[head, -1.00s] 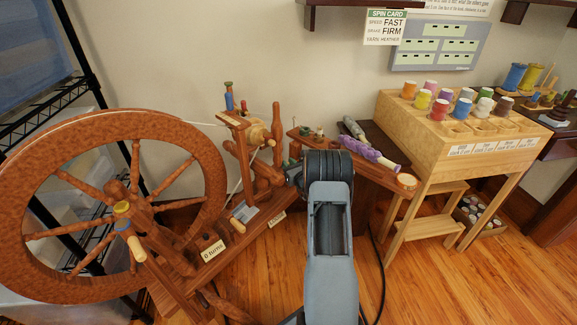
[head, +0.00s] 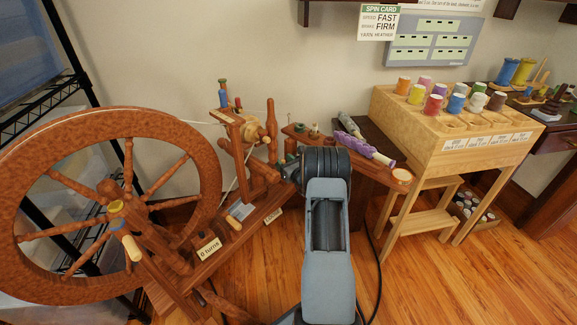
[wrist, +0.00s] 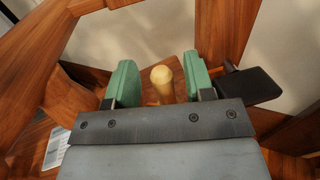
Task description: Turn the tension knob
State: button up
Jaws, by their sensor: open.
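My gripper (wrist: 158,64) is open in the wrist view, with its two green fingers apart. A round-ended pale wooden knob (wrist: 162,82) shows in the gap between them, with space on both sides. I cannot tell from the picture how deep it sits between the fingers, or for certain that it is the tension knob. In the head view the spinning wheel (head: 207,155) stands at the left, with its upright post (head: 271,128) and bobbin parts behind my arm. My arm hides most of the gripper and the knob there.
A pale peg (head: 233,222) and a "0 turns" tag (head: 208,249) are on the wheel's base. A purple-wrapped stick (head: 362,146) lies right of my arm. A wooden spool stand (head: 430,135) is at the right. A spin card (head: 378,22) reads FAST, FIRM, HEATHER.

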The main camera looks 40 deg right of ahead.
jog(key=s+p, duration=0.3)
jog(key=s, duration=1)
jog(key=shift+s+a, duration=0.15)
jog(key=shift+s, duration=0.2)
